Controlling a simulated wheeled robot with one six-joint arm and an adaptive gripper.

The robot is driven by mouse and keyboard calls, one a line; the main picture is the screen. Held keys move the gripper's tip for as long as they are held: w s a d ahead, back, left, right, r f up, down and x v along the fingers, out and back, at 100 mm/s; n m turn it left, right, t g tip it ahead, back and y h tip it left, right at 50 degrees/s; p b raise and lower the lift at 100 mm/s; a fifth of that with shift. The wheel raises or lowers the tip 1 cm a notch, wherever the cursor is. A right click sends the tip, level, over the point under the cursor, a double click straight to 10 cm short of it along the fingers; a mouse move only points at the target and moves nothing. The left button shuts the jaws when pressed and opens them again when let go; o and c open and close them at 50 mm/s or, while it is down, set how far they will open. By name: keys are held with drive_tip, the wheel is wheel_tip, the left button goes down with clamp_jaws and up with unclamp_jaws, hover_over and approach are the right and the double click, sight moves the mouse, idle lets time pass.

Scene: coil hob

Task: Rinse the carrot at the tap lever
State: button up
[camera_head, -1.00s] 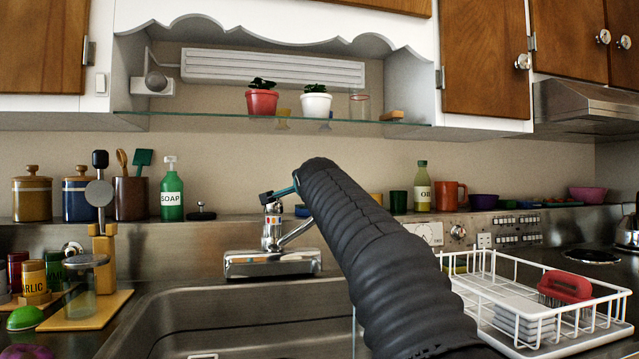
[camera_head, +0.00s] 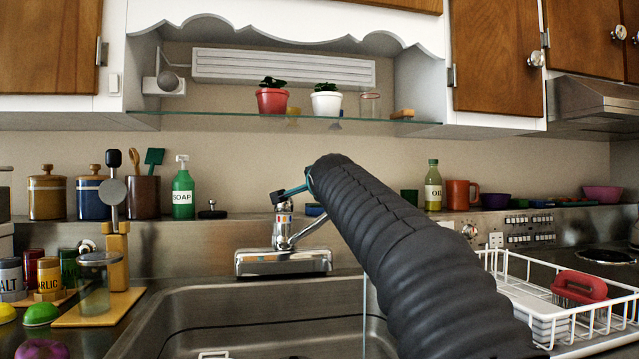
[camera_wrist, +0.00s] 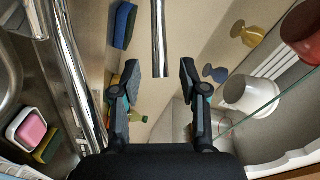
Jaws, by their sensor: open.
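The chrome tap (camera_head: 283,262) stands behind the sink. My gripper (camera_head: 279,197) is at the top of the tap, mostly hidden behind my dark arm sleeve. In the wrist view my gripper (camera_wrist: 160,78) is open, its fingers spread with nothing held. A chrome bar (camera_wrist: 160,38), apparently the tap lever, runs between and beyond the fingertips with gaps on both sides. I cannot tell whether any finger touches it. The carrot does not show in either view. A thin pale vertical line (camera_head: 366,310) stands over the sink beside my arm; I cannot tell if it is water.
The sink (camera_head: 190,300) lies in front of the tap. A white dish rack (camera_head: 500,262) stands right. A glass shelf (camera_head: 220,115) with pots hangs above. The green soap bottle (camera_head: 183,190) stands on the ledge.

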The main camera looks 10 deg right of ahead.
drive_tip(key=s, duration=0.8)
drive_tip(key=shift+s+r, duration=0.25)
drive_tip(key=shift+a, duration=0.1)
